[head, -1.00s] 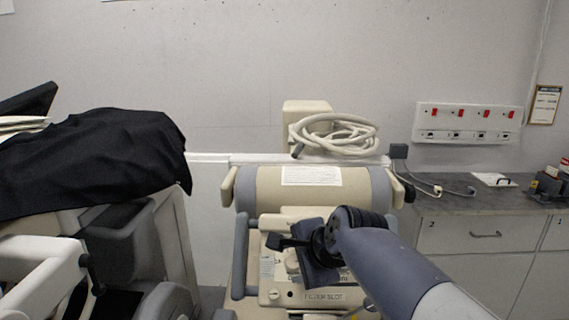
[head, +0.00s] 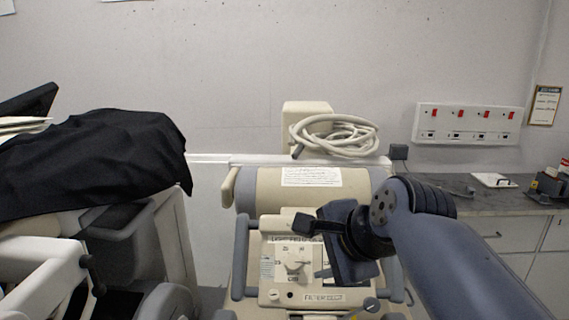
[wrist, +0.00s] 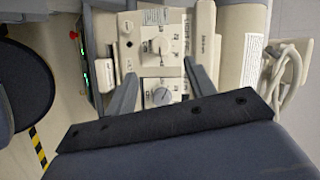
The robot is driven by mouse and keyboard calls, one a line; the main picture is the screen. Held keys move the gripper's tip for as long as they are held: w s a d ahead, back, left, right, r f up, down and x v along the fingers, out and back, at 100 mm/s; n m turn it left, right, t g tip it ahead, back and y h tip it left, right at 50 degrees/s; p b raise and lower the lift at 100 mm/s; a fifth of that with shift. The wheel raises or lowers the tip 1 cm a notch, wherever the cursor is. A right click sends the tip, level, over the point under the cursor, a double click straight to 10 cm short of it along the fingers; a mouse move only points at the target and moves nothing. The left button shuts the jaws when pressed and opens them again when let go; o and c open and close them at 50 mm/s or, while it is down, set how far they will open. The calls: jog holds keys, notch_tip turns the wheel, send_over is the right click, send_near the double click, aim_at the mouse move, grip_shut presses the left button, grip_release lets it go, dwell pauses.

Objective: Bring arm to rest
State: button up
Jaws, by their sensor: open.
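My gripper (head: 312,236) is in front of the beige machine (head: 262,192) with the control panel, in the middle of the head view. Its jaws are open and empty. My blue-grey arm reaches in from the lower right, and its wrist covers the right part of the panel. In the wrist view my gripper's two fingers (wrist: 163,98) stand apart, with the panel's dials (wrist: 158,45) between and beyond them. I cannot tell the exact gap between the fingers and the panel.
A black cloth (head: 90,160) covers a cart at the left. A coiled pale hose (head: 335,135) lies on top behind the machine. A grey counter (head: 480,195) with drawers is at the right, below a socket panel (head: 467,124).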

aim_at(294, 262)
jog(key=x, duration=1)
jog(key=shift+w+a+f, duration=0.15)
jog(key=shift+f, duration=0.1)
jog(key=shift+r+n, duration=0.35)
jog(key=shift+n, duration=0.25)
jog(key=shift+r+n+g+h+p, duration=0.1)
jog(key=shift+n+g+h+p, duration=0.2)
jog(key=shift+n+g+p, duration=0.65)
jog(key=n+h+p, duration=0.1)
jog(key=n, duration=0.3)
jog(key=shift+a+r+g, duration=0.1)
jog(key=shift+r+g, duration=0.05)
jog(key=shift+g, duration=0.1)
jog(key=n+h+p, duration=0.1)
jog(key=n, duration=0.1)
jog(key=n+h+p, duration=0.1)
jog(key=n, duration=0.1)
jog(key=shift+a+g+p, duration=0.1)
jog(key=shift+g+p, duration=0.2)
jog(key=n+h+p, duration=0.2)
jog(key=n, duration=0.2)
jog(key=shift+a+n, duration=0.15)
jog(key=shift+n, duration=0.1)
jog(key=shift+r, duration=0.15)
jog(key=shift+v, duration=1)
